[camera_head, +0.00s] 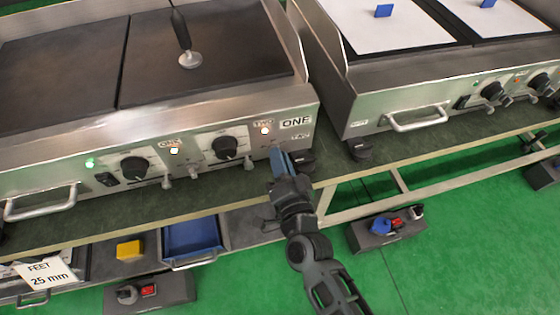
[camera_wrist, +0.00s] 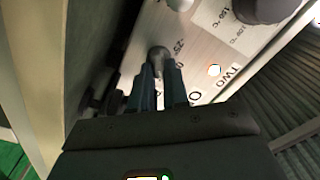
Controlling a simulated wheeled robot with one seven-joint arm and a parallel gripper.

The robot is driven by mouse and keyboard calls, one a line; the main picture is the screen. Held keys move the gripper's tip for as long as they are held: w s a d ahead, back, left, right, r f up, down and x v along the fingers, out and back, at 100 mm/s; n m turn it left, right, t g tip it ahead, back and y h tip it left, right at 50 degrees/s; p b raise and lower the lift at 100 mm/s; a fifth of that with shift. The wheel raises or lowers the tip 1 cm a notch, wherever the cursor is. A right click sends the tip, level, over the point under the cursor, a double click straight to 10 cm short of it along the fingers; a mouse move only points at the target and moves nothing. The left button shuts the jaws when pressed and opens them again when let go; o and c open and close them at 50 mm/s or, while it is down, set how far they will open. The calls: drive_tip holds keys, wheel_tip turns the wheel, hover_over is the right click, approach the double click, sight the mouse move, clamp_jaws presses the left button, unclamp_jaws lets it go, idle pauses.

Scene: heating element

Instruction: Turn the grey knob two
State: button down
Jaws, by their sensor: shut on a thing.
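My gripper (camera_head: 279,158) is at the lower right of the front panel of the left griddle, and its fingers reach up to the panel. In the wrist view, the blue fingers of my gripper (camera_wrist: 163,82) are shut on a small grey knob (camera_wrist: 158,54). Its round end shows between the fingertips; in the head view the fingers hide it. A "TWO" label (camera_wrist: 230,73) and a lit indicator (camera_wrist: 214,70) are to its right in the wrist view. Marks "-25" and "0" are printed near it.
A black knob (camera_head: 225,147) and another grey knob (camera_head: 248,163) are left of my gripper on the panel. Another black knob (camera_head: 135,168) is farther left. A second griddle (camera_head: 440,95) stands at the right. A blue tray (camera_head: 190,238) is below the bench.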

drive_tip(key=shift+f+m, duration=0.1)
drive_tip(key=shift+m, duration=0.5)
drive_tip(key=c, duration=1.1)
unclamp_jaws()
drive_tip(key=shift+b+v, duration=0.65)
drive_tip(key=shift+v, duration=3.3)
drive_tip(key=shift+d, duration=0.1)
drive_tip(key=s+d+r+n+h+p, duration=0.1)
drive_tip(key=s+d+r, duration=0.25)
drive_tip(key=s, duration=0.25)
drive_tip(key=s+d+r+n+g+h+p, duration=0.1)
drive_tip(key=s+d+r, duration=0.1)
drive_tip(key=s+d, duration=0.35)
drive_tip(key=s+d+r+n+h+p, duration=0.1)
drive_tip(key=s+d+r+n+p, duration=0.1)
drive_tip(key=s+d, duration=0.35)
drive_tip(key=s+d+r+n, duration=0.1)
drive_tip(key=s+r, duration=0.3)
drive_tip(key=s+d+r+n+g+h+p, duration=0.1)
drive_tip(key=s+d+r+n, duration=0.1)
drive_tip(key=s+r, duration=0.2)
drive_tip(key=s+d+r+n+h+p, duration=0.1)
drive_tip(key=s+d+r, duration=0.1)
drive_tip(key=s+r, duration=0.2)
drive_tip(key=shift+s+r+n+g, duration=0.15)
drive_tip(key=shift+s+r, duration=0.05)
drive_tip(key=shift+r, duration=0.25)
drive_tip(key=shift+s+r+n+g, duration=0.15)
drive_tip(key=shift+r, duration=0.35)
